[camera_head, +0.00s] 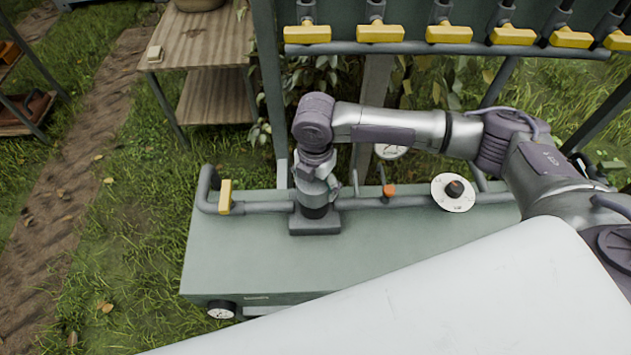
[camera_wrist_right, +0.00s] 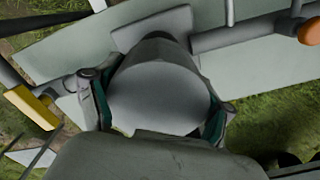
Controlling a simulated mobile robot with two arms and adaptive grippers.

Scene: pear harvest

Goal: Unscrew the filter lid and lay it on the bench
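My right gripper (camera_head: 316,188) points down over the filter on the pipe of the grey-green cabinet. In the right wrist view, its two green-padded fingers (camera_wrist_right: 160,112) lie on either side of the round grey filter lid (camera_wrist_right: 158,95), against its sides. The lid looks seated on the filter body (camera_head: 315,212), which stands on a square dark base; the gripper hides most of the lid in the head view. A wooden bench (camera_head: 205,45) stands at the back left, its top mostly bare. My left gripper is not in view.
The pipe carries a yellow-handled valve (camera_head: 225,197), an orange knob (camera_head: 389,190) and a round white dial (camera_head: 453,192). A row of yellow valves (camera_head: 380,32) hangs above. The cabinet top (camera_head: 255,255) in front is clear. Grass and a path lie left.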

